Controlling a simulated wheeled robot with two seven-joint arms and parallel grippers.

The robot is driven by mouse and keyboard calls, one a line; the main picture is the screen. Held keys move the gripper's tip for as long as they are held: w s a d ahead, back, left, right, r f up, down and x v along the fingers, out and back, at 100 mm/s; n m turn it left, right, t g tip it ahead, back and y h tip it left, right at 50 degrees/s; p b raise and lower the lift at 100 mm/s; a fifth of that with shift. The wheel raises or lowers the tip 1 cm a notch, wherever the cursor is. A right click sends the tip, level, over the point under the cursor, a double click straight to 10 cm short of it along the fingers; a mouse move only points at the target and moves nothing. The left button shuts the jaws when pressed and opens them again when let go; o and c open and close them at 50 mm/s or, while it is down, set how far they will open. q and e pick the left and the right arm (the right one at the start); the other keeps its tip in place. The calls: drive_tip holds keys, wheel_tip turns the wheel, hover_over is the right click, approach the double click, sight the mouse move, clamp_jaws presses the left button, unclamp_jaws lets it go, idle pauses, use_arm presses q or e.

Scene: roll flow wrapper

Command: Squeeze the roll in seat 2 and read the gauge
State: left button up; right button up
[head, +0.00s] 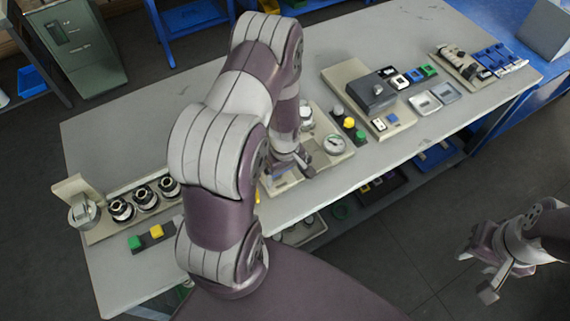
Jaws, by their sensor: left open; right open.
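Three black-and-white rolls stand in a row of seats at the left of the table: the left roll (121,209), the middle roll (145,198) and the right roll (168,187). I cannot read any seat number. A round dial gauge (334,143) sits on a beige base right of my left arm; its reading is too small to tell. My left gripper (292,169) is open, low over the left part of that base, apart from the rolls. My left arm hides part of the base. My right gripper (478,271) is open and empty, off the table at the lower right.
Green and yellow buttons (156,231) lie in front of the rolls. A pale cylinder (83,212) stands at the row's left end. A dark box (371,93) and coloured blocks occupy another base further right.

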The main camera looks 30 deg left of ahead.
use_arm(q)
wheel_tip(320, 180, up, 12)
drive_tip(key=b, duration=0.1)
drive_tip(key=shift+d, duration=0.15)
drive_tip(key=shift+f, duration=0.1)
drive_tip(key=s+d+r+m+b, duration=0.1)
drive_tip(key=s+d+r+m, duration=0.1)
drive_tip(key=d+m, duration=0.2)
drive_tip(key=s+d+r+m+t+b, duration=0.1)
drive_tip(key=s+d+r+m, duration=0.2)
drive_tip(key=m, duration=0.5)
drive_tip(key=shift+s+d+m, duration=0.3)
drive_tip(key=shift+d+m, duration=0.1)
drive_tip(key=shift+d, duration=0.2)
drive_tip(key=shift+s+d+r, duration=0.1)
drive_tip(key=shift+r, duration=0.05)
idle(2.4)
